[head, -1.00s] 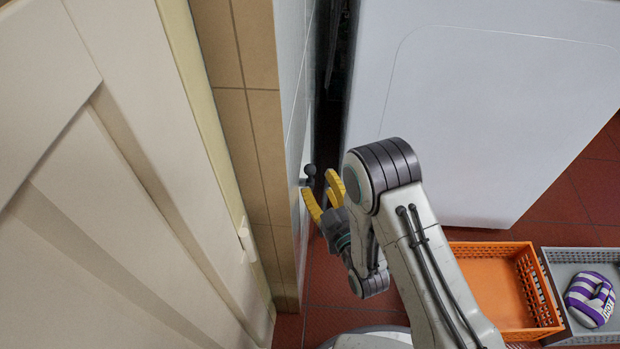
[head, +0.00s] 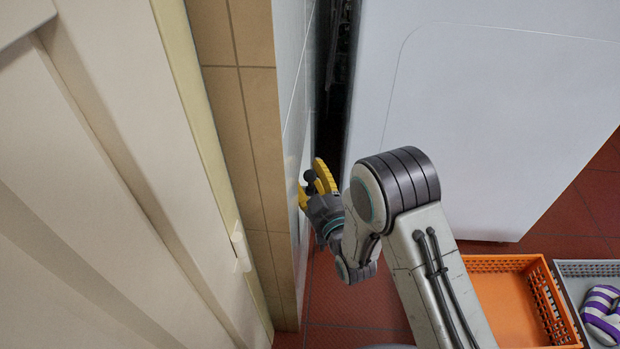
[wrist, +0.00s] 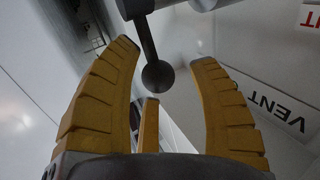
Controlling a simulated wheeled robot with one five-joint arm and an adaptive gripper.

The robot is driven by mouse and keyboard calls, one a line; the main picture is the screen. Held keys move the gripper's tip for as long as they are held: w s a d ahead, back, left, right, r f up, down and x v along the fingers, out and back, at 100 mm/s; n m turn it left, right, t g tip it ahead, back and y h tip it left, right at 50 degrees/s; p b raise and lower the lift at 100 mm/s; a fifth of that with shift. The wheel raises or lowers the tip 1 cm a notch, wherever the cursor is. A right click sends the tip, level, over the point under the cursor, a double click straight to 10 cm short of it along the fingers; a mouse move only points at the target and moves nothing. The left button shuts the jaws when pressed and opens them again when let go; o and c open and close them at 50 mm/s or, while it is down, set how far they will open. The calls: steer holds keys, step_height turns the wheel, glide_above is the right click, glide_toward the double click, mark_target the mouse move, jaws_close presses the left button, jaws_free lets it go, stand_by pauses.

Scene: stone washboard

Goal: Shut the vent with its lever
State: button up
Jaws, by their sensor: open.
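The vent lever (wrist: 147,45) is a dark rod with a round ball knob (wrist: 158,76) at its end. In the wrist view it comes down from a grey cylindrical part (wrist: 165,5) at the top. A white surface labelled VENT (wrist: 275,106) is at the right. My gripper (wrist: 165,75) is open, with its yellow fingers spread around the ball, and none is clearly touching it. In the head view my gripper (head: 317,178) is beside the tiled wall, with the dark knob (head: 310,176) between its fingers. The vent itself cannot be made out.
A cream panelled door (head: 110,200) stands at the left, next to the tiled wall (head: 235,120). A large white appliance (head: 490,110) is at the right, with a dark narrow gap beside it. An orange crate (head: 510,300) and a grey crate (head: 590,270) with a purple-striped item (head: 602,312) sit on the red floor.

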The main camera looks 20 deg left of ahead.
steer(key=shift+w+a, duration=0.2)
stand_by(0.3)
jaws_close()
stand_by(0.3)
